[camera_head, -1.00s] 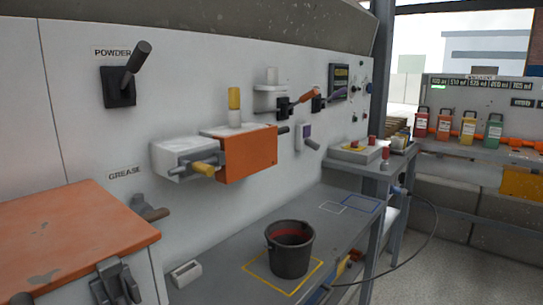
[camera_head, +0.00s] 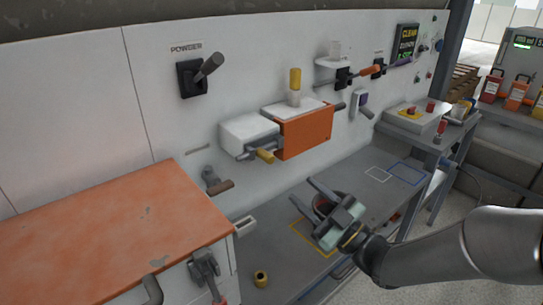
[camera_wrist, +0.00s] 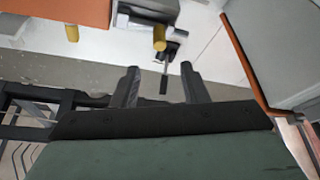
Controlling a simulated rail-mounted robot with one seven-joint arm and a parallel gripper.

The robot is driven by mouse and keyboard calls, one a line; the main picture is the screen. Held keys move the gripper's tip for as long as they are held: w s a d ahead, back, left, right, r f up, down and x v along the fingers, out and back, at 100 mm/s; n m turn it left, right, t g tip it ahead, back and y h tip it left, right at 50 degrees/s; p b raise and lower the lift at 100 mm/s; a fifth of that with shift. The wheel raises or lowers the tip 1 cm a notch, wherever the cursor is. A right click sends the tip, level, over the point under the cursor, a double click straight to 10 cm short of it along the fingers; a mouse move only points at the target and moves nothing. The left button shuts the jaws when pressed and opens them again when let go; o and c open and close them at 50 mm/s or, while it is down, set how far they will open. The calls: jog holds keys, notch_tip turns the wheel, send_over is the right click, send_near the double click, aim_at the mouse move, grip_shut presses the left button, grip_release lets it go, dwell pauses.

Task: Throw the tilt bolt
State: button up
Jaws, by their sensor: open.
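A grey bolt-like bar with a yellow handle (camera_head: 264,156) sits on the front of the white block (camera_head: 250,130) beside the orange box on the wall. I cannot tell for sure that it is the tilt bolt. My gripper (camera_head: 304,190) is open and empty, below and to the right of that handle, apart from it, over the bench. In the wrist view my two fingers (camera_wrist: 159,72) are spread. A yellow handle (camera_wrist: 160,38) and a dark-gripped lever (camera_wrist: 163,84) show beyond and between them, and another yellow knob (camera_wrist: 72,33) is at the upper left.
An orange box (camera_head: 305,135) juts from the wall. An orange-topped cabinet (camera_head: 110,225) with a lever clamp (camera_head: 204,268) fills the lower left. A powder lever (camera_head: 208,66) is on the wall above.

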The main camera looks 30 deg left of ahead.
aim_at(272, 162)
jog(key=p+x, duration=0.1)
jog(key=x, duration=1)
jog(key=shift+w+a+r+p, duration=0.1)
jog(key=shift+w+a+p, duration=0.1)
jog(key=shift+p, duration=0.15)
